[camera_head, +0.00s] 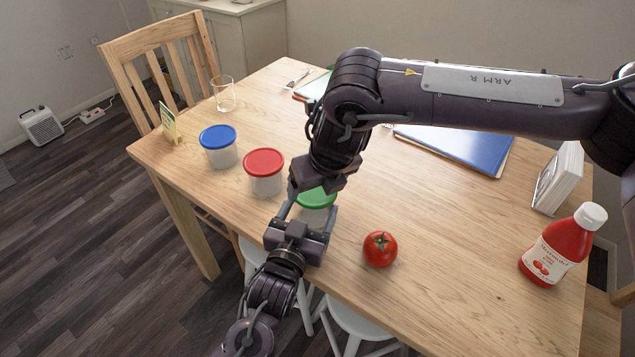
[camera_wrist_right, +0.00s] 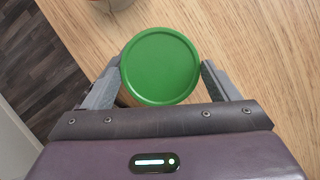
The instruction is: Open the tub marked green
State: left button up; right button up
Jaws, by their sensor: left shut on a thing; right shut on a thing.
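The tub with the green lid (camera_head: 318,198) stands on the wooden table, its clear body (camera_head: 312,215) partly hidden by my grippers. My left gripper (camera_head: 303,212) comes from the near side and is shut on the tub's body. My right gripper (camera_head: 318,186) reaches down from above and is shut on the green lid. In the right wrist view the round lid (camera_wrist_right: 160,66) sits between the two fingers (camera_wrist_right: 160,80). The lid looks level on the tub; I cannot tell whether it is loose.
A red-lidded tub (camera_head: 264,172) and a blue-lidded tub (camera_head: 219,147) stand to the left. A glass (camera_head: 223,94) and a small card stand (camera_head: 169,124) are beyond them. A tomato (camera_head: 380,249) is close on the right, with a ketchup bottle (camera_head: 562,246) and blue folder (camera_head: 462,147) farther off.

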aim_at(318, 193)
jog(key=shift+r, duration=0.1)
jog(key=shift+r, duration=1)
jog(key=shift+r, duration=2.05)
pick_arm(q)
jog(key=o, duration=1.5)
jog(key=shift+c, duration=0.2)
